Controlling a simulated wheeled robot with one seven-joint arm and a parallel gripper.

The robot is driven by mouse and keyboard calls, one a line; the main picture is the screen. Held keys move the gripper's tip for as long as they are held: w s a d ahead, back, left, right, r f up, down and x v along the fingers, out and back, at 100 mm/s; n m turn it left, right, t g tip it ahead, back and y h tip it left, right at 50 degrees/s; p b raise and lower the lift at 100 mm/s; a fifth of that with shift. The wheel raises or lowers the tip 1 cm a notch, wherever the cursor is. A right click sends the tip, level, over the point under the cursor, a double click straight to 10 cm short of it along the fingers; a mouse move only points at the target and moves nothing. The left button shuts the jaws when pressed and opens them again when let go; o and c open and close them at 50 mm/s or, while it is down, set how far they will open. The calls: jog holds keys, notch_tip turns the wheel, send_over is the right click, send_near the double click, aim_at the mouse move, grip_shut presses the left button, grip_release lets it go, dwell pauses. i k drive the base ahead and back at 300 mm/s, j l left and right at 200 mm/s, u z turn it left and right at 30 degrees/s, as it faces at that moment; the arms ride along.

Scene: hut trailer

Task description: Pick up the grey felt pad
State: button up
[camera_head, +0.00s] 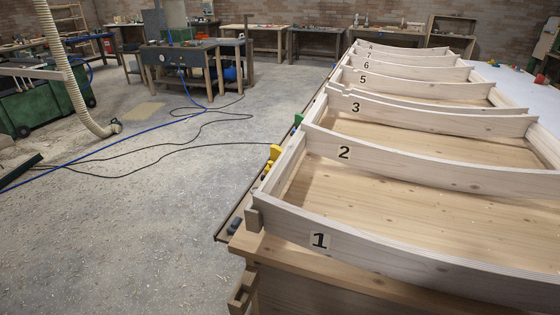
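I cannot pick out a grey felt pad in the head view. A small dark object (235,226) lies on the narrow ledge at the left of the wooden frame; it is too small to tell what it is. My gripper and arm are not in view.
A large wooden frame with numbered curved ribs (420,121) on a bench fills the right. A yellow clamp-like item (274,153) sits at its left edge. Cables (170,148) and a ribbed hose (72,80) cross the otherwise open floor (130,230). A workbench (180,58) stands behind.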

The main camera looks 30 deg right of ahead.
aim_at(232, 229)
jog(key=i+j, duration=0.25)
jog(key=i, duration=0.2)
jog(key=i+j, duration=0.25)
jog(key=i, duration=0.2)
jog(key=i+j, duration=0.25)
jog(key=i, duration=0.2)
jog(key=i+j+u, duration=0.1)
jog(key=i+j, duration=0.15)
jog(key=i, duration=0.2)
jog(key=i+j, duration=0.2)
jog(key=i, duration=0.25)
